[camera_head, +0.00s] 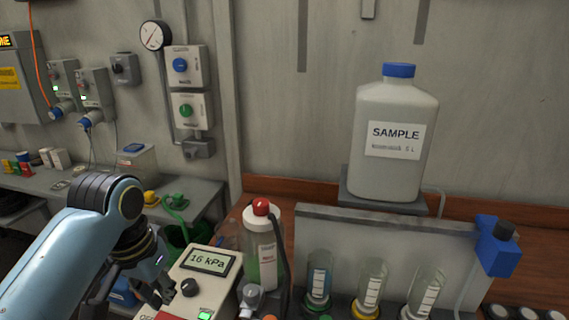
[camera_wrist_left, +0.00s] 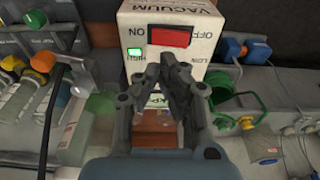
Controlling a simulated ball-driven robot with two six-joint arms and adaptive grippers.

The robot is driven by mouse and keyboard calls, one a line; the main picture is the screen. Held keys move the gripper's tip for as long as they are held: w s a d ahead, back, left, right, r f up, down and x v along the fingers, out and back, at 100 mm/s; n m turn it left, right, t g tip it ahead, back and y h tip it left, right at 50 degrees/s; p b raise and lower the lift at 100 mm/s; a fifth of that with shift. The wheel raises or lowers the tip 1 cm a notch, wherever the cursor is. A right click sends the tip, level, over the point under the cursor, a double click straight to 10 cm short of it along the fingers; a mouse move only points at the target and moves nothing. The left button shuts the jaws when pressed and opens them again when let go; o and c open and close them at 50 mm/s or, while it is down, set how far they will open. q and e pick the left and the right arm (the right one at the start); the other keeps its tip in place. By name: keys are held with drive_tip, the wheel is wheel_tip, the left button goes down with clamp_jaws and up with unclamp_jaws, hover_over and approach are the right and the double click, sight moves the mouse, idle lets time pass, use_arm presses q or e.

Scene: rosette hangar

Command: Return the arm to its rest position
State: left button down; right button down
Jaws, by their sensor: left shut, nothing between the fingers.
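My left arm (camera_head: 75,245) reaches in from the left in the head view. My left gripper (camera_head: 158,290) points down beside the left edge of the vacuum unit. In the left wrist view the gripper's fingers (camera_wrist_left: 167,60) are together and empty, in front of the vacuum unit (camera_wrist_left: 205,20). The fingertips appear just below its red switch (camera_wrist_left: 170,37); I cannot tell whether they touch it. The unit's display (camera_head: 209,261) reads 16 kPa and a green lamp (camera_head: 205,315) is lit. My right gripper is not in view.
A bottle with a red cap (camera_head: 260,245) stands close right of the unit. Glass tubes (camera_head: 370,285) stand before a grey panel (camera_head: 390,228), with a SAMPLE jug (camera_head: 395,105) behind. A green funnel-like part (camera_wrist_left: 233,100) is right of the gripper in the wrist view.

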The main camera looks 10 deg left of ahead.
use_arm(q)
drive_tip(key=s+a+r+t, duration=0.1)
drive_tip(key=s+r, duration=0.1)
drive_tip(key=s, duration=0.7)
drive_tip(key=s+r+t, duration=0.1)
drive_tip(key=s+r, duration=0.2)
drive_tip(key=s, duration=0.7)
wheel_tip(320, 180, down, 38)
drive_tip(key=a+g+y+b, duration=0.1)
drive_tip(key=a+b, duration=0.1)
drive_tip(key=b, duration=1.1)
drive_tip(key=s+f+b, duration=0.3)
drive_tip(key=s+f, duration=0.3)
drive_tip(key=f, duration=0.3)
drive_tip(key=s+a+f+g+b, duration=0.1)
drive_tip(key=s+f+b, duration=0.3)
drive_tip(key=s+f, duration=0.3)
drive_tip(key=s+f+b, duration=0.4)
drive_tip(key=s+f, duration=0.3)
drive_tip(key=f, duration=0.6)
drive_tip(key=shift+a+g, duration=0.25)
drive_tip(key=shift+g, duration=0.15)
